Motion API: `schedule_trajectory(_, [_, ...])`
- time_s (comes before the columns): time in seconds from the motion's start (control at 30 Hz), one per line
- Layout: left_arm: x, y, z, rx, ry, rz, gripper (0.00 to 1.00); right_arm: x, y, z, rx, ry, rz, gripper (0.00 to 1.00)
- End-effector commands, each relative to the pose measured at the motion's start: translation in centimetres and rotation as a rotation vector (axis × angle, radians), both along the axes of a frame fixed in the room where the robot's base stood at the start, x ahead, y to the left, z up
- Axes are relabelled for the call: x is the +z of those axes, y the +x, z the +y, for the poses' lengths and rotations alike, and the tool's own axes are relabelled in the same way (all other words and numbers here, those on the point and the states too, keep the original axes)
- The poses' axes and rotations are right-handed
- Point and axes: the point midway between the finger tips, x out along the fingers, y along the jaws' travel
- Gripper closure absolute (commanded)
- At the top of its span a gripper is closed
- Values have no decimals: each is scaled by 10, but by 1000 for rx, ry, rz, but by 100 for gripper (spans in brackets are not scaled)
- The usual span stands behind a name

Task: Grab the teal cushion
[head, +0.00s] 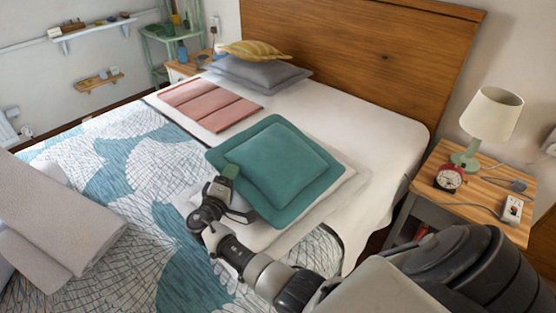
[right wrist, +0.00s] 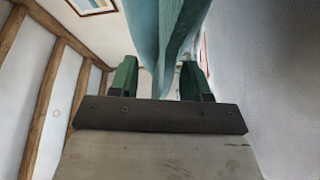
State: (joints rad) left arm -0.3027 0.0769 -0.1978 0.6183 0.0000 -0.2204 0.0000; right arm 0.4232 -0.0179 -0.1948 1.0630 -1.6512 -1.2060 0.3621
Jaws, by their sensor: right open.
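The teal cushion (head: 283,162) is square with a flat border. In the head view it lies on top of a pale cushion (head: 340,203) on the bed. My right gripper (head: 229,173) is at the cushion's near left edge. In the right wrist view the cushion's edge (right wrist: 168,40) hangs between the two green fingertips (right wrist: 160,78). The jaws are open, with a gap showing on the left side of the cloth. The head view does not show clearly whether a finger touches the cushion. My left gripper is not in view.
The bed has a patterned blanket (head: 110,190), a folded pink cloth (head: 210,104), and grey and yellow pillows (head: 255,50) by the wooden headboard (head: 360,55). A nightstand (head: 480,190) at right holds a lamp (head: 491,115) and a red alarm clock (head: 448,178). A beige folded cloth (head: 55,220) lies at left.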

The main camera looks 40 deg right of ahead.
Motion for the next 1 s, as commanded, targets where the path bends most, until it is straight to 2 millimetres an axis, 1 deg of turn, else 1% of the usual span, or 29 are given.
schedule_trajectory(0.23, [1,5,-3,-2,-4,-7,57,0,1,-3,0,1,1,53])
schedule_trajectory(0.27, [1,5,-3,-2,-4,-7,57,0,1,-3,0,0,0,54])
schedule_trajectory(0.5, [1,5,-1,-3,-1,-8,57,0,1,-2,0,0,0,91])
schedule_trajectory(0.57, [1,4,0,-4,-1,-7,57,0,1,-2,0,1,1,100])
schedule_trajectory(1.0, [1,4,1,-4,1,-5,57,3,1,-2,0,2,-1,100])
